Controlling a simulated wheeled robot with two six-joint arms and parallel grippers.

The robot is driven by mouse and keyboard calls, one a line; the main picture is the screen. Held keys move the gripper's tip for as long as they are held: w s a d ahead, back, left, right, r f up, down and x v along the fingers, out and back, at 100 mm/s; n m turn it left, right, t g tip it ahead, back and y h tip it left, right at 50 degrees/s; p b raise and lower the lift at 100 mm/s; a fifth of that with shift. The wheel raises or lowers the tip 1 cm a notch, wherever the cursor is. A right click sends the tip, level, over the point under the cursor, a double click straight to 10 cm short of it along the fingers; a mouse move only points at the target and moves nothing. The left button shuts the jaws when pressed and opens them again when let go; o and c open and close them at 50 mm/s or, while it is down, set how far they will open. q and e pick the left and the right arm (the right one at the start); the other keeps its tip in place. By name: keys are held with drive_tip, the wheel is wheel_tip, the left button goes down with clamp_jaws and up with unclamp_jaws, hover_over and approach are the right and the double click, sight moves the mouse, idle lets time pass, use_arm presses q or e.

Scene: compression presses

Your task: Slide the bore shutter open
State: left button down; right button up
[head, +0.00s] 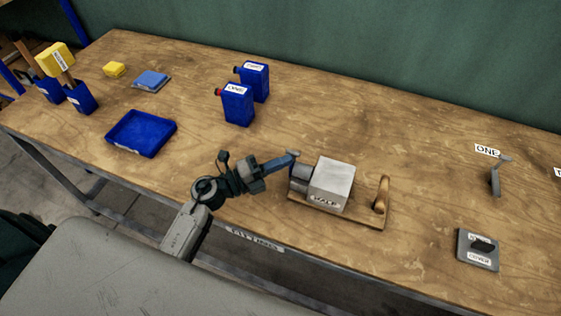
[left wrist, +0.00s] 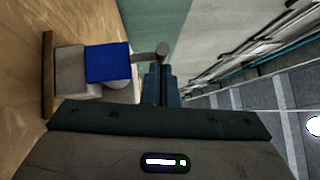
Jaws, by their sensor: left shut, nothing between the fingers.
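A grey metal block (head: 332,184) labelled "HALF" sits on a wooden base (head: 345,214) with an upright wooden handle (head: 381,194) at its right end. At its left end is a grey collar, with a narrow blue part, which I take to be the bore shutter (head: 292,182). In the left wrist view the shutter (left wrist: 108,62) is a blue square covering the block's end face, with a grey knob (left wrist: 162,48) beside it. My left gripper (head: 293,156) is shut and empty, its fingertips close to the knob; contact is unclear. My right gripper is out of view.
Two blue canisters (head: 238,105) stand behind the block. A blue tray (head: 140,134) lies to the left. A grey hooked piece (head: 495,178) and a grey plate with a dark grip (head: 478,249) are at the right. The table between is clear.

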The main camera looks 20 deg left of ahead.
use_arm(q)
drive_tip(key=w, duration=0.6)
drive_tip(key=shift+w+d, duration=0.15)
drive_tip(key=shift+w, duration=0.15)
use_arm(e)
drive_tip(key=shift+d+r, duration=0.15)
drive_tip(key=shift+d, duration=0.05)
